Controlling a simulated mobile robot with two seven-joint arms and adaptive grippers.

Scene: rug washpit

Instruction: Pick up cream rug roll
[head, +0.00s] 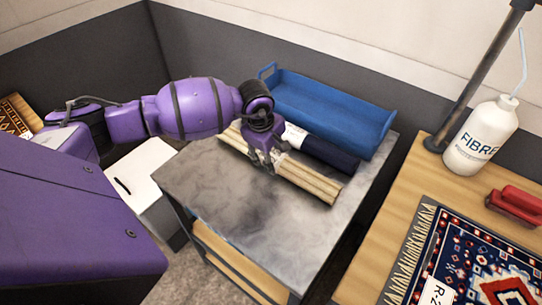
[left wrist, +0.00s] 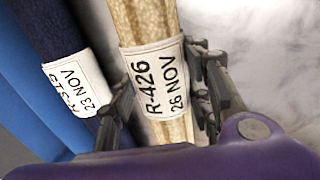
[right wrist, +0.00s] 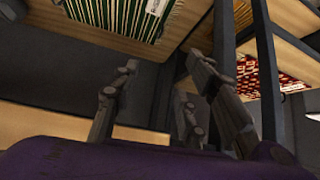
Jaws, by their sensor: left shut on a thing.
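The cream rug roll (head: 308,182) lies along the grey metal tabletop (head: 225,215); I cannot see any gap beneath it. My left gripper (head: 264,158) reaches down over its middle and is shut on it. In the left wrist view the fingers (left wrist: 165,95) sit on both sides of the cream roll (left wrist: 147,22), at its white label "R-426 26 NOV" (left wrist: 160,90). My right gripper (right wrist: 160,72) shows only in its own wrist view, with fingers apart and nothing between them.
A dark blue roll (head: 330,155) with a white label lies close beside the cream roll. A blue tray (head: 330,100) stands behind it. To the right, a wooden table (head: 400,210) carries a patterned rug (head: 470,260), a white bottle (head: 482,135) and a red object (head: 515,205).

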